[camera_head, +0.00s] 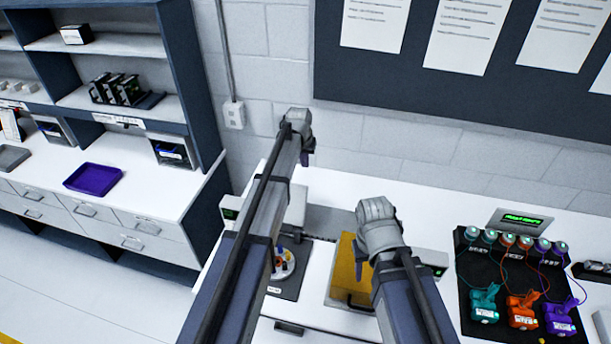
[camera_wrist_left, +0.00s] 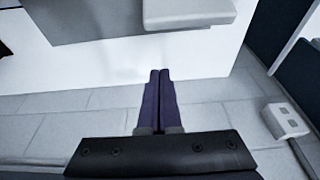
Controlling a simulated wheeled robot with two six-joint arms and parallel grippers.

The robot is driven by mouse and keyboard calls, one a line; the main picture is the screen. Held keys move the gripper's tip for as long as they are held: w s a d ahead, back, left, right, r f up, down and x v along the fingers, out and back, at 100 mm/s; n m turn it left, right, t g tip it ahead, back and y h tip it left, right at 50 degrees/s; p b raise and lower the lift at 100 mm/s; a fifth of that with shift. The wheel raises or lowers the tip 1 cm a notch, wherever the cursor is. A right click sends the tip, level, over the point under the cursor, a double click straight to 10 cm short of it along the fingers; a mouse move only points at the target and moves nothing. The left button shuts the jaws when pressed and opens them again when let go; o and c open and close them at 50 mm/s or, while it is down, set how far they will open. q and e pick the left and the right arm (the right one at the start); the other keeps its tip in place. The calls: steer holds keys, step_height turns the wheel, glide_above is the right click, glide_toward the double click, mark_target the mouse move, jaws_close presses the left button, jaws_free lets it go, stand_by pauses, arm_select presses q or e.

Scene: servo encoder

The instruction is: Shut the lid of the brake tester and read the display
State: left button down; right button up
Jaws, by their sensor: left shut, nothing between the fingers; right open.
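On the white bench a device with a small green display (camera_head: 230,214) stands at left, partly behind my left arm. A dark base plate with a round fixture (camera_head: 284,264) lies in front of it. To its right is a yellow panel (camera_head: 343,272) in a pale frame, with another small display (camera_head: 437,270) beside it. I cannot tell for sure which is the brake tester or its lid. My left gripper (camera_head: 306,159) is shut and empty, high near the wall; its purple fingers (camera_wrist_left: 158,100) touch in the left wrist view. My right gripper (camera_head: 362,262) is open, over the yellow panel.
A black board (camera_head: 470,262) with teal, orange and purple wired units and a display (camera_head: 521,219) is at right. Shelves (camera_head: 110,45) and a purple tray (camera_head: 93,179) are at left. A wall socket (camera_head: 233,114) also shows in the left wrist view (camera_wrist_left: 285,121).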

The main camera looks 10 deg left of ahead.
arm_select(q)
steer(key=b+x, duration=1)
steer(key=s, duration=0.1)
steer(key=s+r+p, duration=0.1)
steer(key=s+p, duration=0.1)
steer(key=s, duration=0.1)
steer(key=shift+a+r, duration=0.1)
steer(key=shift+r, duration=0.25)
steer(key=shift+s, duration=0.1)
